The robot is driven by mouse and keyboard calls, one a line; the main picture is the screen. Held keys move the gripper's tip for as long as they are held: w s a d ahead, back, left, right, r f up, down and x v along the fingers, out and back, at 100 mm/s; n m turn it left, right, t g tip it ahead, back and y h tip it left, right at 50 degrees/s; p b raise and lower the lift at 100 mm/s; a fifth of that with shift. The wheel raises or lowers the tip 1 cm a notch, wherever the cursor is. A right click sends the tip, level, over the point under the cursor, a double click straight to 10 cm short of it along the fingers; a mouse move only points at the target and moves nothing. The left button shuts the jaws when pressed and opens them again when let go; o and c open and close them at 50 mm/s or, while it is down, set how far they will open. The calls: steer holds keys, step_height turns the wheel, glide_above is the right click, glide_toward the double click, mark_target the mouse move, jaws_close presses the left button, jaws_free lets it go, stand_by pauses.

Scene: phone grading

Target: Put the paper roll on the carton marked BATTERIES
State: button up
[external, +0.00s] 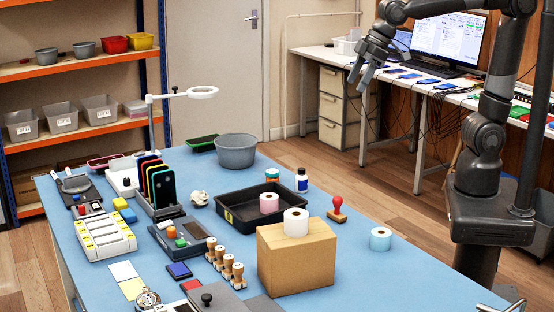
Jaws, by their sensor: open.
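A brown carton (310,266) stands on the blue table near its front; no BATTERIES marking can be read on the sides I see. A white paper roll (296,223) stands upright on top of the carton. A pink roll (268,204) stands in or against the black tray, behind the carton; its base is partly hidden. A pale blue roll (380,240) stands on the table to the right of the carton. My gripper (359,82) is open and empty, high up beyond the table, well apart from the rolls and the carton.
The black tray (236,216) lies behind the carton. A red-handled stamp (337,206) stands between the carton and the blue roll. Several wooden-handled stamps (227,264) line the carton's left.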

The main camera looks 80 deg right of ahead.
steer(key=s+d+f+m, duration=0.2)
steer(key=s+d, duration=0.5)
steer(key=s+d+f+m+h, duration=0.1)
steer(key=s+d+f+m, duration=0.1)
steer(key=s+d, duration=0.5)
steer(key=shift+s+d+f+m+t+h, duration=0.15)
steer(key=shift+s+f+m+t+h, duration=0.15)
steer(key=shift+s+f, duration=0.35)
